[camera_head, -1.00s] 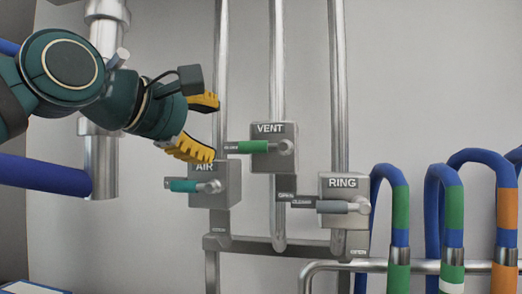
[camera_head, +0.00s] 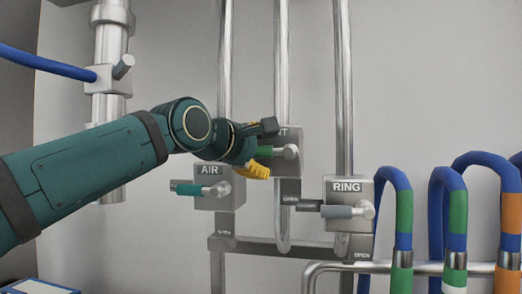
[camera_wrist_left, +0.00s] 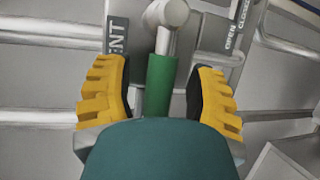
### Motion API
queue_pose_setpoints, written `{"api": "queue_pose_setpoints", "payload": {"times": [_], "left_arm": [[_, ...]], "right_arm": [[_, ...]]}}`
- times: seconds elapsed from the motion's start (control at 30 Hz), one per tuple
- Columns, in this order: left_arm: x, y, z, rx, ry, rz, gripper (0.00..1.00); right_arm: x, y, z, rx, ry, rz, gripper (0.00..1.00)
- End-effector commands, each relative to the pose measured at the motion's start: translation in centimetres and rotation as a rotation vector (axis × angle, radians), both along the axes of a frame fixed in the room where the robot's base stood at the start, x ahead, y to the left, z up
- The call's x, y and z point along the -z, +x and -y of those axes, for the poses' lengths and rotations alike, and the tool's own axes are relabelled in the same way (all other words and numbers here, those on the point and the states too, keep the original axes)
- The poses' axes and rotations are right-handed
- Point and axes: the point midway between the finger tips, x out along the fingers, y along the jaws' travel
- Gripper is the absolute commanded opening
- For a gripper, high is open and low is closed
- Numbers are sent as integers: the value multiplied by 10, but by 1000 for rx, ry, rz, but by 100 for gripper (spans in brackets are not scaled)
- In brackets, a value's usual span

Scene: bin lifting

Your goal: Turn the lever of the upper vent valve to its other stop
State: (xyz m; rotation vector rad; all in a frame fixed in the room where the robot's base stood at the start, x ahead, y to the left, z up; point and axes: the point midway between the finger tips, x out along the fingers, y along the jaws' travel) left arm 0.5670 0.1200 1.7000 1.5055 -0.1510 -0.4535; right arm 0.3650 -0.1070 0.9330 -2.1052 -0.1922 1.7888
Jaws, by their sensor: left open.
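The vent valve (camera_head: 290,164) is the uppermost of three valve boxes on the wall pipes. Its green lever (camera_head: 265,153) points left from the pivot and lies level in the head view, partly hidden behind my left gripper (camera_head: 257,155). In the left wrist view the green lever (camera_wrist_left: 159,85) runs between the two yellow fingers of my left gripper (camera_wrist_left: 159,95), with a gap on each side. The fingers are open and do not touch it. The VENT label is mostly hidden in the head view. My right gripper is not in view.
The AIR valve (camera_head: 212,174) with a teal lever sits lower left, close below my gripper. The RING valve (camera_head: 348,189) with a grey lever is lower right. Blue hoses (camera_head: 404,193) with coloured bands hang on a rail at the right. Vertical pipes stand behind.

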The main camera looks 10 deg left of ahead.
Motion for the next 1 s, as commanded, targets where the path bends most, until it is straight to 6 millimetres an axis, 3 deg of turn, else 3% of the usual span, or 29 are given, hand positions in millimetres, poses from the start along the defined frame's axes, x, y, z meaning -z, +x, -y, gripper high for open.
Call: {"api": "queue_pose_setpoints", "payload": {"times": [0.27,0.37,0.43,0.47,1.0], "left_arm": [[0,1,0,0,0,0,56],[0,1,0,0,0,0,26],[0,1,0,0,0,0,2],[0,1,0,0,0,0,0],[3,1,1,2,-38,-1,0]], "right_arm": [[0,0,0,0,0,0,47],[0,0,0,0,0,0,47],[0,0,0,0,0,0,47],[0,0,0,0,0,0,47],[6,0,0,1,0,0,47]]}}
